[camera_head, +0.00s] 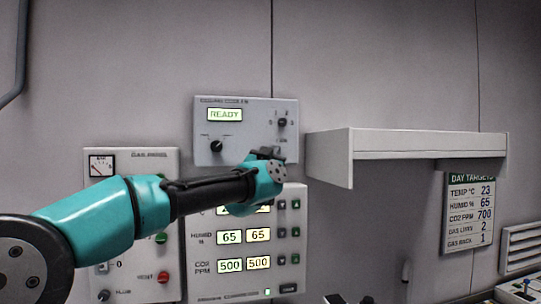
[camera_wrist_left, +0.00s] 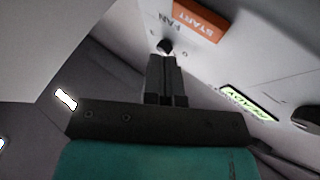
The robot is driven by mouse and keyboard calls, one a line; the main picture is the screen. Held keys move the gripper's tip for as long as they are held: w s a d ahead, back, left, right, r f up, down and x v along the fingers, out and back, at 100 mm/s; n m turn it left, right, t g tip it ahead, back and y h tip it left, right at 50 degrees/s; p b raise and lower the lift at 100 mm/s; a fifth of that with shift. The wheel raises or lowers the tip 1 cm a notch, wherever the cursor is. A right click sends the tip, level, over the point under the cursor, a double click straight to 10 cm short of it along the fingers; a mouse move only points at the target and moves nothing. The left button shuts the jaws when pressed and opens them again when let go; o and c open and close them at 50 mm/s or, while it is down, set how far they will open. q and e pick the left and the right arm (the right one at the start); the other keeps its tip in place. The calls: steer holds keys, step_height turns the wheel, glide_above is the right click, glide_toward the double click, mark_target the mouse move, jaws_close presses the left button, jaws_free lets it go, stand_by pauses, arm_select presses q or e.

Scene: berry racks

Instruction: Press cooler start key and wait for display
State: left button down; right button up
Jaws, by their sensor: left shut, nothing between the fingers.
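The cooler panel (camera_head: 245,128) is a grey box on the wall with a lit green display (camera_head: 225,114) reading READY. In the left wrist view the display (camera_wrist_left: 248,103) is also lit. The orange start key (camera_wrist_left: 199,20) shows at the top of the left wrist view; in the head view my arm appears to hide it. My left gripper (camera_head: 268,153) is shut and empty at the lower right of the cooler panel. In the left wrist view its fingertips (camera_wrist_left: 162,60) are near the fan knob (camera_wrist_left: 165,46), below and left of the key. I cannot tell whether they touch the panel.
A white shelf (camera_head: 420,144) juts out just right of the cooler panel. Below are a gas panel (camera_head: 130,158) and a climate panel (camera_head: 215,284) with lit numbers, partly behind my left arm. A day targets sign (camera_head: 472,212) hangs at right.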

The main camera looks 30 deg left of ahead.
arm_select(q)
steer(key=shift+w+a, duration=0.8)
steer(key=shift+w+a, duration=0.1)
stand_by(1.5)
steer(key=shift+w+a, duration=0.2)
steer(key=shift+w+a, duration=0.3)
steer(key=shift+w, duration=0.05)
stand_by(1.1)
steer(key=shift+s, duration=0.1)
steer(key=shift+s+d, duration=0.55)
steer(key=shift+d, duration=0.1)
stand_by(0.4)
steer(key=shift+s+d, duration=1.75)
steer(key=shift+s, duration=0.05)
